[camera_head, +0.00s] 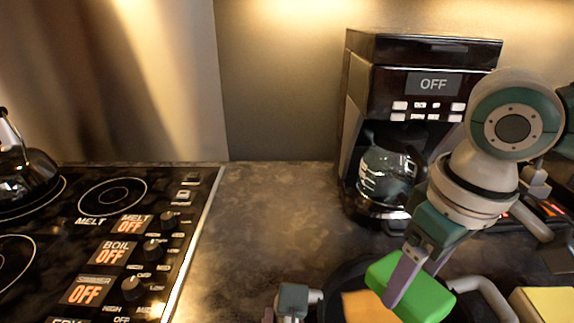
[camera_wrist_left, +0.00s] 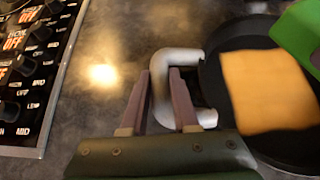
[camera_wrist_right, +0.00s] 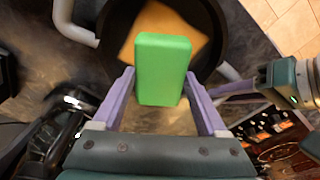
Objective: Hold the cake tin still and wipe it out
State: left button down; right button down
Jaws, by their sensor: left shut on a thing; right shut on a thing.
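The cake tin (camera_wrist_left: 213,80) is a dark round pan with two grey handles, on the counter at the bottom of the head view. A flat orange patch (camera_wrist_left: 262,90) lies on its floor. My right gripper (camera_wrist_right: 162,82) is shut on a green sponge (camera_wrist_right: 162,60), which is over the tin and covers part of the orange patch. I cannot tell whether the sponge touches the tin floor. The tin is partly cut off in the head view (camera_head: 335,290).
A black coffee maker (camera_head: 425,50) with a glass pot (camera_head: 388,178) stands behind the tin. A stove top (camera_head: 60,225) with knobs and a kettle (camera_head: 28,170) is at the left. A yellow block (camera_head: 548,303) is at the lower right. The counter between stove and tin is clear.

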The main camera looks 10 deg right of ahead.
jog(key=shift+w+d, duration=0.25)
jog(key=shift+d, duration=0.3)
jog(key=shift+w+d, duration=0.25)
jog(key=shift+d, duration=0.3)
jog(key=shift+f, duration=2.9)
jog(key=shift+f, duration=0.65)
jog(key=shift+a, duration=0.1)
